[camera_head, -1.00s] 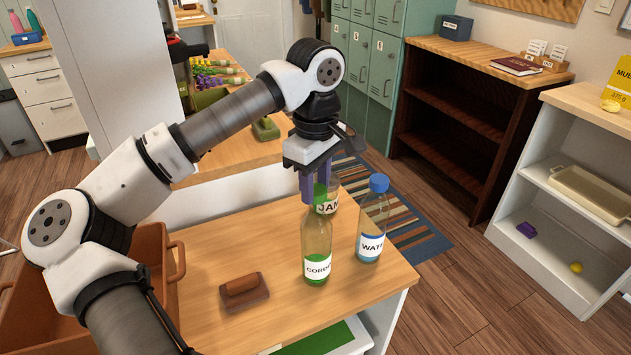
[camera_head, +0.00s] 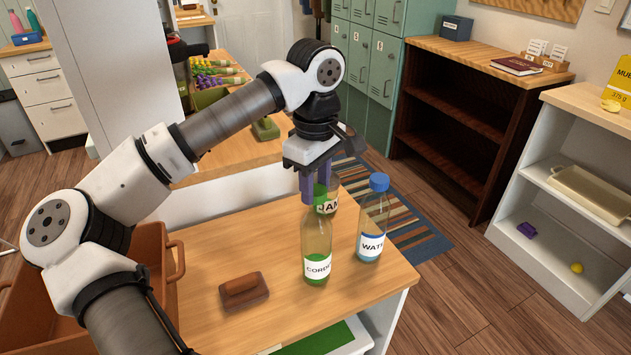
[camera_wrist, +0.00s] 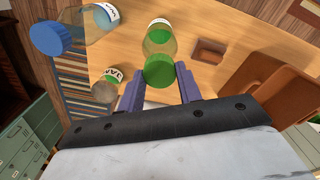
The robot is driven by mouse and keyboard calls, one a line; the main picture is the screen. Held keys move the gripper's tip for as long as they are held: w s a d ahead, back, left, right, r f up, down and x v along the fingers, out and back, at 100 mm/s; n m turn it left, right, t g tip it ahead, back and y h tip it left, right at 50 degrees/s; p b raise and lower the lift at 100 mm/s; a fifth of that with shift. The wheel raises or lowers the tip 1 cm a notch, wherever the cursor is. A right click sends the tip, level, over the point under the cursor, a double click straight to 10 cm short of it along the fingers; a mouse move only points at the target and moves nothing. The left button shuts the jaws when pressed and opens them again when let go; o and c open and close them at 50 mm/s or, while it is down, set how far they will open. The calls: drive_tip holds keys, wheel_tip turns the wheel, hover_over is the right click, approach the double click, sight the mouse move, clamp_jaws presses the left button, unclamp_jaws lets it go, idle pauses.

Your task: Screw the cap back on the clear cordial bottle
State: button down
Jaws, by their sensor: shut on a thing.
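The clear cordial bottle (camera_head: 317,240) stands upright on the wooden table, with green liquid in its bottom and a white label. Its green cap (camera_head: 320,194) is at the bottle's mouth; I cannot tell how far it is threaded. My gripper (camera_head: 316,196) points down from above with its purple fingers shut on the cap. In the wrist view, the cap (camera_wrist: 159,70) lies between the two fingertips (camera_wrist: 158,78), with the bottle (camera_wrist: 160,40) beyond it.
A blue-capped water bottle (camera_head: 372,225) stands close to the right. A jam jar (camera_head: 329,203) is just behind, partly hidden. A brown block-like object (camera_head: 243,291) lies at the left front, and a brown crate (camera_head: 150,256) is farther left. The table's right edge is near.

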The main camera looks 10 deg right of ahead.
drive_tip(key=shift+f+b, duration=0.65)
drive_tip(key=shift+f, duration=0.25)
drive_tip(key=c, duration=1.7)
unclamp_jaws()
drive_tip(key=shift+r, duration=0.1)
clamp_jaws()
drive_tip(key=m, duration=0.6)
drive_tip(key=shift+m, duration=0.4)
drive_tip(key=m, duration=0.4)
drive_tip(key=shift+d, duration=0.1)
drive_tip(key=m, duration=0.3)
drive_tip(key=shift+m, duration=0.3)
drive_tip(key=o, duration=0.7)
unclamp_jaws()
drive_tip(key=shift+o, duration=0.2)
